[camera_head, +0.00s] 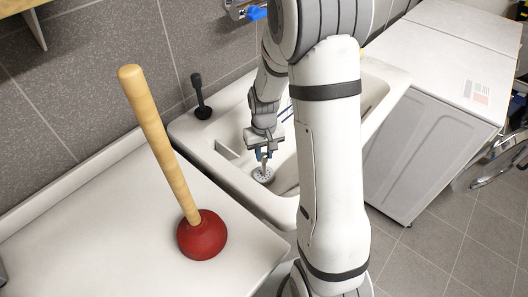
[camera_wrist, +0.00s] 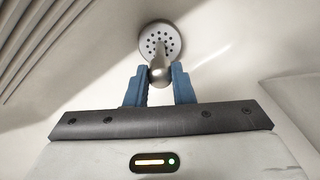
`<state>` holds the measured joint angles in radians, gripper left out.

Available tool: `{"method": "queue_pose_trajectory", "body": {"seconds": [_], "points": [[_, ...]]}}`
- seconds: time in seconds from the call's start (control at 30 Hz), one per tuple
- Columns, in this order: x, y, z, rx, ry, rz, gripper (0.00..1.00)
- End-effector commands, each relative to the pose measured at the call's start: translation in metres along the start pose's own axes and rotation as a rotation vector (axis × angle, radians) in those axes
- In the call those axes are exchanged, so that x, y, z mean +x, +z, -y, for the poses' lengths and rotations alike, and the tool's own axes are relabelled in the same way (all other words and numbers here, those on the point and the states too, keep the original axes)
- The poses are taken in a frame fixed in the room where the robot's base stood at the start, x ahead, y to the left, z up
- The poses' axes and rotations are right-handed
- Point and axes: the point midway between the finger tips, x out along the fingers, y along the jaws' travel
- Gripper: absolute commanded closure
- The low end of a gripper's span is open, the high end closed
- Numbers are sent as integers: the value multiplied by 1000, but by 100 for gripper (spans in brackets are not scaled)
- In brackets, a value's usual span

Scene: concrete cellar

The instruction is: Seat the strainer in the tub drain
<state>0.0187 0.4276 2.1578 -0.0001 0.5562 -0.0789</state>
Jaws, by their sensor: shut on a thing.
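The strainer (camera_head: 263,174) is a small round metal disc with holes and a knob on top. My gripper (camera_head: 263,154) is shut on its knob and holds it low inside the white tub (camera_head: 185,127). In the wrist view the strainer (camera_wrist: 160,42) shows its perforated disc beyond the blue fingers of my gripper (camera_wrist: 159,78), with the rounded knob between them. The tub drain is not visible; I cannot tell whether the disc touches the tub floor.
A plunger with a red cup (camera_head: 203,236) and wooden handle stands on the white counter (camera_head: 120,235) at left. A black stopper-like object (camera_head: 200,97) stands on the tub's back rim. A white appliance (camera_head: 430,105) stands right of the tub. Ribbed grooves (camera_wrist: 45,40) show on the tub wall.

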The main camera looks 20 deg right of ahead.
Motion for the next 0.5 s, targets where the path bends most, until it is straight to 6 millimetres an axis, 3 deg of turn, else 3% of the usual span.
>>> {"method": "queue_pose_trajectory", "body": {"seconds": [0.5], "points": [[14, 0, 0, 0, 0, 1, 100]]}}
